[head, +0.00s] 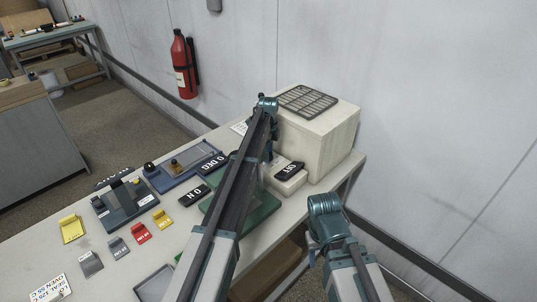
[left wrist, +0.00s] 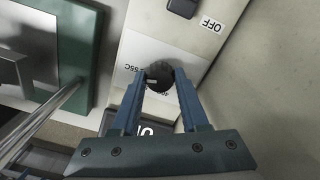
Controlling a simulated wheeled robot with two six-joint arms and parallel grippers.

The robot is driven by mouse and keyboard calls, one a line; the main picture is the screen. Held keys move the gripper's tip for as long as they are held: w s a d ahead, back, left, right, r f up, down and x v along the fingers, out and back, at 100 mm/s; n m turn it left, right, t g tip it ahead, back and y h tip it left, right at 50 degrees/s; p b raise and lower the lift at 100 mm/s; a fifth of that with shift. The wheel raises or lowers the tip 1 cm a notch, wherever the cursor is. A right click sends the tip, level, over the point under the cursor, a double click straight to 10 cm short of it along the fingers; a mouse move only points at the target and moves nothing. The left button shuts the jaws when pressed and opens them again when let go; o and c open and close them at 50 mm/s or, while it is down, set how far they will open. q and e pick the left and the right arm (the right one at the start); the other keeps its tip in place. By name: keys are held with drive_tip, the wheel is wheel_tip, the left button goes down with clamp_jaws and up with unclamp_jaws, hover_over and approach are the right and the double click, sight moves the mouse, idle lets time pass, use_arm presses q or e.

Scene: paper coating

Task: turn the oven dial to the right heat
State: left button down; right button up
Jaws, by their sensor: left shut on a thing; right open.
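The oven (head: 335,125) is a cream box with a dark grille on top, at the back right of the table. In the left wrist view the dark round dial (left wrist: 159,77) sits on a pale panel. Upside-down lettering beside it includes "55C" but is partly covered. My left gripper (left wrist: 160,73) is shut on the dial, one finger on each side. In the head view my left arm hides the dial and these fingers. My right gripper (head: 314,247) is open and apart from the oven, off the table's right edge; its fingertips are unclear.
A white card (head: 48,289) reading "OVEN 55 C" lies at the table's lower left. A dark switch (left wrist: 182,7) beside an "OFF" label (left wrist: 212,24) is near the dial. A green stand (head: 262,215) and several coloured blocks occupy the table. A wall stands behind.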

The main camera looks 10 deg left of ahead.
idle(0.5)
use_arm(q)
drive_tip(key=shift+c, duration=2.1)
unclamp_jaws()
drive_tip(key=shift+r, duration=0.1)
wheel_tip(320, 180, up, 14)
drive_tip(key=p, duration=1.3)
drive_tip(key=shift+f+p, duration=0.2)
drive_tip(key=shift+p, duration=0.2)
